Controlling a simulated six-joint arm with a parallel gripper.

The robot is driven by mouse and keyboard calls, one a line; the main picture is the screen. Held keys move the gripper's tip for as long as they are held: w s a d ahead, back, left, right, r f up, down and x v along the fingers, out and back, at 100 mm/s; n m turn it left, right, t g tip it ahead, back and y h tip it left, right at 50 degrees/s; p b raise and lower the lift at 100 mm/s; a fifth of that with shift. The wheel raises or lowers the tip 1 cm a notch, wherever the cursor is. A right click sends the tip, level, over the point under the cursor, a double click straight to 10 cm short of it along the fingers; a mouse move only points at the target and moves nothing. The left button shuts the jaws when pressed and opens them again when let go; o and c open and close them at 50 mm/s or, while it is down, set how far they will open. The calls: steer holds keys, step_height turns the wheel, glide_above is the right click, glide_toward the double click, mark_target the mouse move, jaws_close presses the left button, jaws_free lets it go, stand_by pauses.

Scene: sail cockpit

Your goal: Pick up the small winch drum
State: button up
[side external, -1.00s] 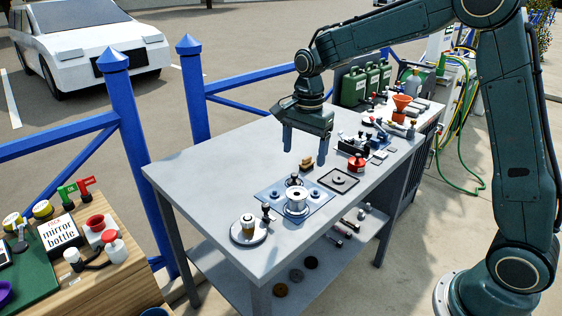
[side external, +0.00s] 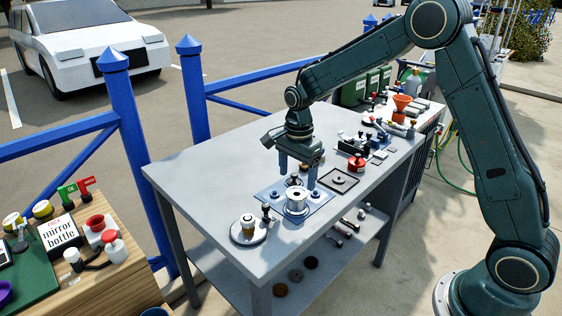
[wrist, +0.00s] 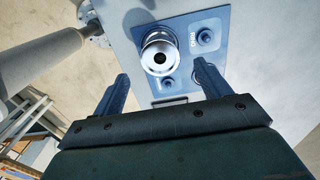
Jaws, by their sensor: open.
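A shiny silver winch drum (side external: 296,200) stands upright on a blue plate (side external: 322,194) on the grey table. In the wrist view the drum (wrist: 160,57) lies just ahead of the fingertips, left of centre on the blue plate (wrist: 182,30). I see no second silver drum to compare its size with. My gripper (side external: 298,181) is open, pointing down with a finger on either side, just above and behind the drum. In the wrist view the gap between the fingers of my gripper (wrist: 164,82) is empty, with no contact seen.
A dark-topped fitting (side external: 293,181) stands behind the drum, near the fingers. Blue knobs (wrist: 205,37) sit on the plate. The table's left part is clear.

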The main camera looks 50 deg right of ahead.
mark_target(297, 194)
steer(key=shift+f, duration=1.7)
steer(key=shift+f, duration=0.1)
steer(key=shift+f, duration=2.5)
steer(key=c, duration=1.1)
steer(key=shift+c, duration=0.3)
steer(key=shift+r, duration=0.15)
step_height(297, 194, up, 20)
